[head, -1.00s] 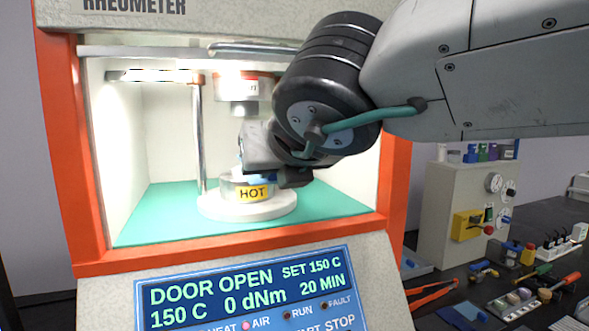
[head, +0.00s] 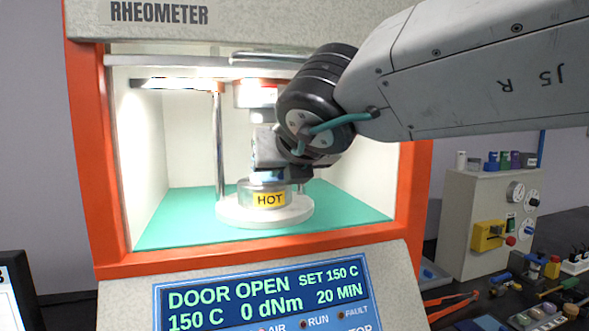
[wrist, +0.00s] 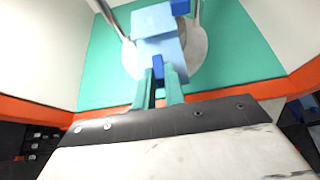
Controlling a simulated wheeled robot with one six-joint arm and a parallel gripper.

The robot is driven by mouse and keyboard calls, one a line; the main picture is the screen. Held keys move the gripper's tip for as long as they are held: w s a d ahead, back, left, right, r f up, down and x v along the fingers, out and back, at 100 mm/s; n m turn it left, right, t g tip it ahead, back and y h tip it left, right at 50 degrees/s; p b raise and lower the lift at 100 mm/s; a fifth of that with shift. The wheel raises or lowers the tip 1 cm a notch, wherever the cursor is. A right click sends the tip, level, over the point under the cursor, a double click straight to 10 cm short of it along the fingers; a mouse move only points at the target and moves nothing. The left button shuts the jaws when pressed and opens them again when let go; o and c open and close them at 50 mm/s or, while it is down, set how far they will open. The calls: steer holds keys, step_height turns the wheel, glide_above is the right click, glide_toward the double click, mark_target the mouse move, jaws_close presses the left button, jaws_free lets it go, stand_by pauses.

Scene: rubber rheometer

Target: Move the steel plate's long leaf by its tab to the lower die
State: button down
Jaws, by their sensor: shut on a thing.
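My gripper (wrist: 160,92) is inside the open rheometer chamber, its two teal fingers shut on a dark blue tab (wrist: 157,68). The tab joins a pale blue leaf (wrist: 163,48) that extends away from the fingers over the lower die. A second pale blue piece (wrist: 153,20) lies beyond it, with another dark blue tab (wrist: 180,7) at its far right. The lower die (head: 262,186) bears a yellow HOT label and stands on a round white base (head: 228,211). In the head view my wrist hides much of the leaf; whether it touches the die is unclear.
The upper die (head: 262,116) hangs above the lower one. A metal post (head: 219,150) stands to the left. The orange door frame (head: 88,160) surrounds the opening. The teal chamber floor (head: 175,228) is clear. A bench with tools and a grey unit (head: 487,215) is at the right.

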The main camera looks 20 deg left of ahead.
steer(key=shift+w+a, duration=0.5)
steer(key=shift+w, duration=0.3)
steer(key=shift+w+a, duration=0.45)
steer(key=shift+w, duration=0.4)
steer(key=shift+w+a, duration=0.5)
steer(key=shift+w, duration=0.3)
steer(key=shift+w+f, duration=0.1)
steer(key=shift+f, duration=0.8)
steer(key=c, duration=1.4)
jaws_free()
